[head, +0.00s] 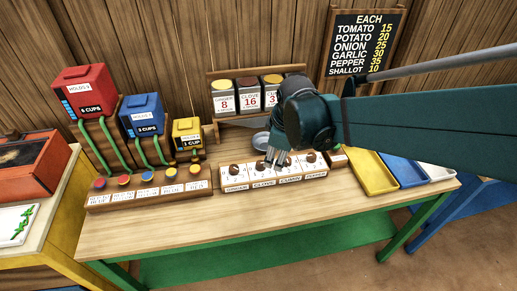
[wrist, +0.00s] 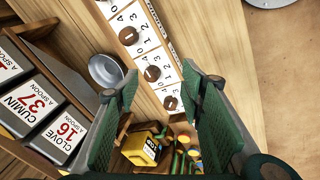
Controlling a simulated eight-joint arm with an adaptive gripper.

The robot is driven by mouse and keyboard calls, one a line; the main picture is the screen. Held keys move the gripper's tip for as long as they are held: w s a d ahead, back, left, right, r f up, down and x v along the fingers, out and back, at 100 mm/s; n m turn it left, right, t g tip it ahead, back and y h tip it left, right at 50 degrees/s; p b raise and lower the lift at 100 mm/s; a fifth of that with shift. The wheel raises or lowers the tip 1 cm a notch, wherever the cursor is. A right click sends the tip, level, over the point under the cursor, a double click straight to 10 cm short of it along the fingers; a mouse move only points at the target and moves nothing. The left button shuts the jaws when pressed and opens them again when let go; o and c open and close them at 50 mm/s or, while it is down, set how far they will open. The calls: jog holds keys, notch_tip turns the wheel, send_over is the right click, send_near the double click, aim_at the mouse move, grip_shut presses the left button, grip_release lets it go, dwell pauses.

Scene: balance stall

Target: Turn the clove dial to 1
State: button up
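The dial panel (head: 247,187) is a white-topped wooden bar with a row of brown knobs and name labels along its front. The clove dial (head: 259,170) is second from the left; in the wrist view it appears as the middle visible brown knob (wrist: 152,73), with digits beside it. Its exact setting is too small to read. My gripper (head: 275,160) points down over the panel, close to the clove dial and the cumin dial (head: 286,163). In the wrist view its two green fingers (wrist: 160,70) are apart, with the clove dial seen between their tips and nothing held.
The left-end dial (wrist: 170,102) sits beside the clove dial. A metal bowl (head: 261,141) lies behind the panel, below spice jars (head: 247,94). A button bar (head: 150,199) is at left; yellow (head: 372,178) and blue trays are at right. The front tabletop is clear.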

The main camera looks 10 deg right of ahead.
jog(key=w+n+p, duration=0.2)
jog(key=w, duration=0.1)
jog(key=n+g+p, duration=0.2)
jog(key=n+p, duration=0.4)
send_near(261, 163)
jog(key=shift+w+f, duration=0.15)
jog(key=shift+f, duration=0.15)
jog(key=shift+f+g, duration=0.1)
jog(key=shift+g, duration=0.2)
jog(key=shift+f, duration=0.1)
jog(key=shift+w+f+b, duration=0.2)
jog(key=shift+f, duration=1.7)
jog(key=shift+w+f+b, duration=0.15)
jog(key=shift+f, duration=1.75)
jog(key=c, duration=0.9)
